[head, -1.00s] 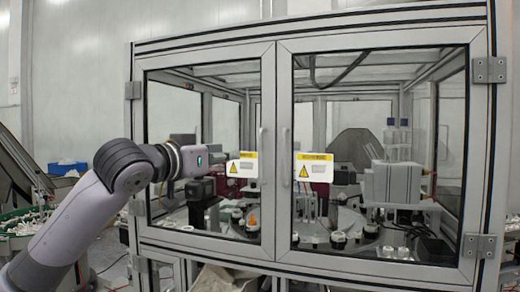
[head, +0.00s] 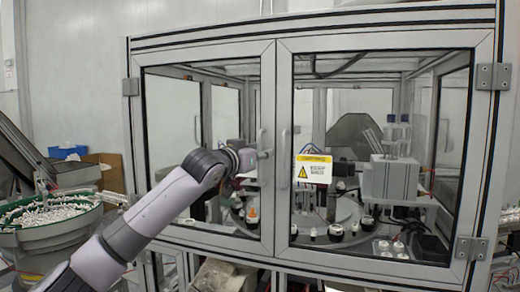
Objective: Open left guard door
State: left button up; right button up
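The left guard door (head: 268,85) is a clear panel in a grey metal frame, on the left front of the enclosure. It looks shut, flush beside the right guard door (head: 385,44). The left door's handle (head: 261,137) is a thin vertical bar near its right edge. My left gripper (head: 264,154) is at the lower part of this handle, reaching in from the left. The wrist hides most of the fingers, so I cannot tell whether they are open or closed around the bar. My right gripper is out of view.
The right door has its own handle (head: 284,143) close by and a yellow and white warning label (head: 313,169). Behind the doors is a round table with small parts. A green-rimmed bowl feeder (head: 50,217) with white caps stands at the left.

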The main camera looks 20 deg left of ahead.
pick_arm(q)
jog(key=shift+c, duration=0.4)
grip_shut()
dwell(0.5)
